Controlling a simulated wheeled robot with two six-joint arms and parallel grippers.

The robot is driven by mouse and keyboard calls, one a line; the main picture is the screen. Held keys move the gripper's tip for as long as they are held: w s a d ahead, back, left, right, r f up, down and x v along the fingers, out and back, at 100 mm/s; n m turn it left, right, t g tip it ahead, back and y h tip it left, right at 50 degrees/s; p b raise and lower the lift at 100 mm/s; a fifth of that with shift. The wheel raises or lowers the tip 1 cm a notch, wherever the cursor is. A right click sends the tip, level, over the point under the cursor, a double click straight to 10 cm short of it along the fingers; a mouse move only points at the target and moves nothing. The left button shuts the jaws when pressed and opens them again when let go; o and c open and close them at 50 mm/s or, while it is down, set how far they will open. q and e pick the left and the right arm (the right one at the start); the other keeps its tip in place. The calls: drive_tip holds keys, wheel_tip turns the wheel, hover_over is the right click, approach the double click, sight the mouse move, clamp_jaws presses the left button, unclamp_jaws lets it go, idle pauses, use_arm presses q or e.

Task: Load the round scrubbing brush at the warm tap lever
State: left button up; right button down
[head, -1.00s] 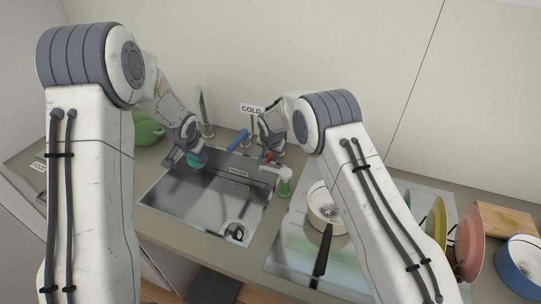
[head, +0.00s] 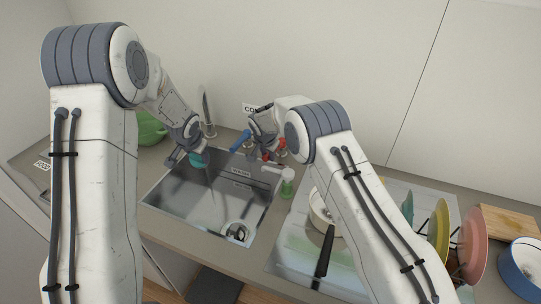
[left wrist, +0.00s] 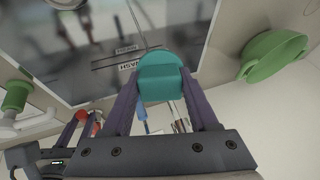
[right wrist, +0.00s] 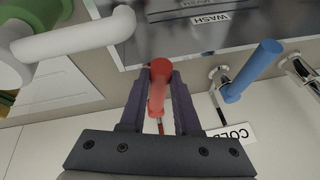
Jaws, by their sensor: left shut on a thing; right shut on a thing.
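My left gripper (head: 190,158) is shut on a teal thing, apparently the round scrubbing brush (left wrist: 160,77), and holds it over the back left part of the sink (head: 185,205). Its bristles cannot be made out. My right gripper (right wrist: 160,90) is shut on the red lever (right wrist: 158,72), the warm tap's by its colour, behind the sink. In the head view the red lever (head: 267,155) is partly hidden by my right gripper. The blue lever (right wrist: 252,72) stands beside it, by the COLD sign (right wrist: 232,133).
A white spout and green-based bottle (head: 286,184) stand at the sink's right edge. A pan (head: 321,215), a rack of plates (head: 440,232) and a blue-sided pot (head: 520,268) are further right. A green bowl (head: 150,130) sits at the back left.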

drive_tip(key=c, duration=0.6)
unclamp_jaws()
drive_tip(key=v, duration=1.2)
